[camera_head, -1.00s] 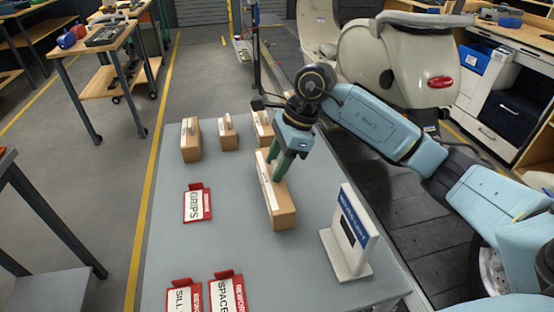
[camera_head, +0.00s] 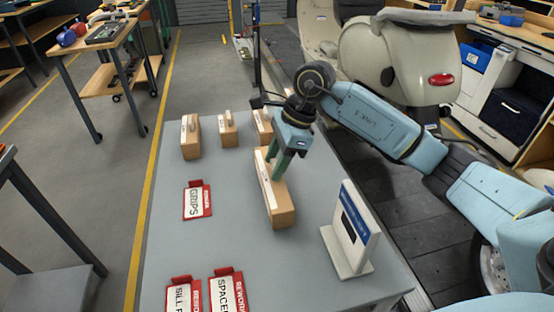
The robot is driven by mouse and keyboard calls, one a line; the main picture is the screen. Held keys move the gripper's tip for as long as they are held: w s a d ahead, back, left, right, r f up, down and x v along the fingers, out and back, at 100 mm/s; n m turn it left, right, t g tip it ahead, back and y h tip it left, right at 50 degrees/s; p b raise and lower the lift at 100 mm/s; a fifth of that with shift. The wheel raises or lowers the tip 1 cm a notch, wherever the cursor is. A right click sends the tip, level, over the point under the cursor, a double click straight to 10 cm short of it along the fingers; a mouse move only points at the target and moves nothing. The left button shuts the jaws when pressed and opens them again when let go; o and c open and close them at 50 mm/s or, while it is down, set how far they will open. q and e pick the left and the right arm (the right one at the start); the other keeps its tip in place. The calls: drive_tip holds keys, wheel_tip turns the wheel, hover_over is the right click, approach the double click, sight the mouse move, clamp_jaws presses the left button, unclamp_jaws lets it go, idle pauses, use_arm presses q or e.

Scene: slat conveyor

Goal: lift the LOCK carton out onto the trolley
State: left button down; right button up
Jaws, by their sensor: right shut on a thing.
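My right gripper (camera_head: 283,168) is shut on a long brown carton (camera_head: 282,212) with a pale label strip along its top. The fingers come down on the carton's right side near its middle. The carton is over the grey tabletop (camera_head: 235,250); I cannot tell if it touches it. Its lettering is too small to read, so I cannot tell if it is the LOCK carton. Behind it are three smaller brown cartons: a left one (camera_head: 191,143), a middle one (camera_head: 228,134) and a right one (camera_head: 264,127), partly hidden by my gripper. My left gripper is out of view.
A white sign with a blue band (camera_head: 350,235) stands at the right. A cream scooter (camera_head: 400,65) is behind my right arm.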

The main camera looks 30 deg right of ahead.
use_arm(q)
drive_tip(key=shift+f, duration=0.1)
use_arm(e)
drive_tip(key=shift+f, duration=0.1)
use_arm(q)
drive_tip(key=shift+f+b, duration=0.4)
drive_tip(key=shift+b, duration=0.1)
use_arm(e)
drive_tip(key=shift+f, duration=0.4)
drive_tip(key=o, duration=1.3)
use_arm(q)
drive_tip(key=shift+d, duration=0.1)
use_arm(e)
drive_tip(key=shift+o, duration=0.2)
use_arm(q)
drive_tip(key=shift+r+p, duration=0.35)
use_arm(e)
drive_tip(key=v, duration=1.3)
drive_tip(key=shift+d+r, duration=0.15)
